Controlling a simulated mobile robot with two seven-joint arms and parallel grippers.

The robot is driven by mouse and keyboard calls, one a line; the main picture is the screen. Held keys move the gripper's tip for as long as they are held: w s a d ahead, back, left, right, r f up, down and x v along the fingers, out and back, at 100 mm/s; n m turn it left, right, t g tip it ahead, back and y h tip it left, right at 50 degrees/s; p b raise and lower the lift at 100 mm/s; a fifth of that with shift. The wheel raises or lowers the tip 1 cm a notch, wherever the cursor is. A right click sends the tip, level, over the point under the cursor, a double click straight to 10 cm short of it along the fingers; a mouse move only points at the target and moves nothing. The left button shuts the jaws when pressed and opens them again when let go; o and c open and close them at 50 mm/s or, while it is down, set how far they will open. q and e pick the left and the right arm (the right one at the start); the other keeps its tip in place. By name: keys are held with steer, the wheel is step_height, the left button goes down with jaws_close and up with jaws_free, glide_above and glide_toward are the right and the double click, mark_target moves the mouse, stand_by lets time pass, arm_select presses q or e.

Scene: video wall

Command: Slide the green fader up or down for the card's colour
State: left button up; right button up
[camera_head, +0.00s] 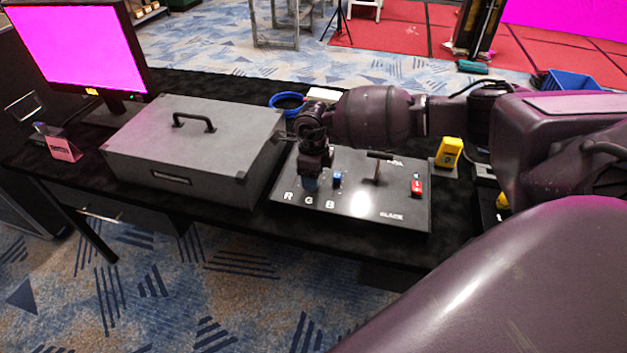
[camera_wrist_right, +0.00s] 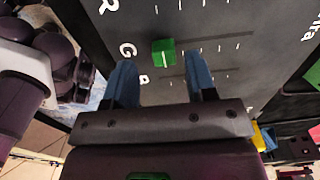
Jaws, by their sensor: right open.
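The green fader (camera_wrist_right: 164,52) is a small green cap with a pale line, on the dark control panel (camera_head: 350,205) lettered R, G and B. My right gripper (camera_wrist_right: 160,62) is open, its two blue fingers pointing at the panel. In the right wrist view the green cap lies between the fingertips, with gaps on both sides. In the head view the right gripper (camera_head: 311,180) comes down over the G column and hides the green fader. A pink card (camera_head: 64,148) stands at the left of the table; its lettering is too small to read. My left gripper is out of view.
A blue fader (camera_head: 337,179), a lever (camera_head: 376,167) and a red switch (camera_head: 417,187) stand right of the gripper. A grey case (camera_head: 195,150) lies close to the panel's left. A monitor (camera_head: 75,45) shows magenta. A yellow object (camera_head: 449,152) stands right of the panel.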

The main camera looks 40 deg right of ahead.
step_height(320, 180, up, 8)
steer(key=shift+p, duration=0.35)
steer(key=shift+r, duration=0.1)
stand_by(0.3)
